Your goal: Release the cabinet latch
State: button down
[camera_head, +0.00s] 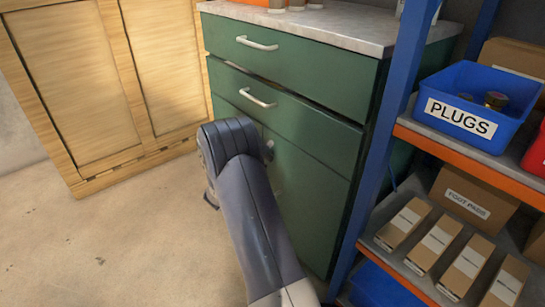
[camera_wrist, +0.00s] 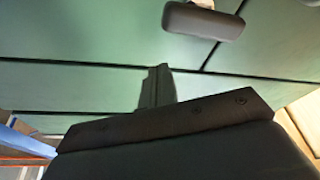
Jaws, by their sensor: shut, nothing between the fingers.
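The green cabinet (camera_head: 312,190) stands in the middle of the head view, with two drawers above and doors below. In the wrist view a dark, rounded latch-like piece (camera_wrist: 203,22) sits at the upper middle, beside the upright seam between green panels. A small grey piece (camera_head: 269,149) beside my arm in the head view may be the same part. My gripper (camera_wrist: 158,72) is shut and empty in front of the green front, below and left of the dark piece in the wrist view. I cannot tell whether it touches the panel. My arm hides the fingers in the head view.
The drawers carry pale handles (camera_head: 258,98); a dark gap runs above the second drawer. A blue shelf post (camera_head: 385,130) stands close at right, with a blue PLUGS bin (camera_head: 475,100) and boxes. A wooden cupboard (camera_head: 100,85) is at left. The floor (camera_head: 110,240) at front left is clear.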

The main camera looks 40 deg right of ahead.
jog(key=w+p+v, duration=0.2)
jog(key=v, duration=0.7)
jog(key=shift+s+a+f, duration=0.2)
jog(key=shift+s+a, duration=0.05)
jog(key=shift+a, duration=0.35)
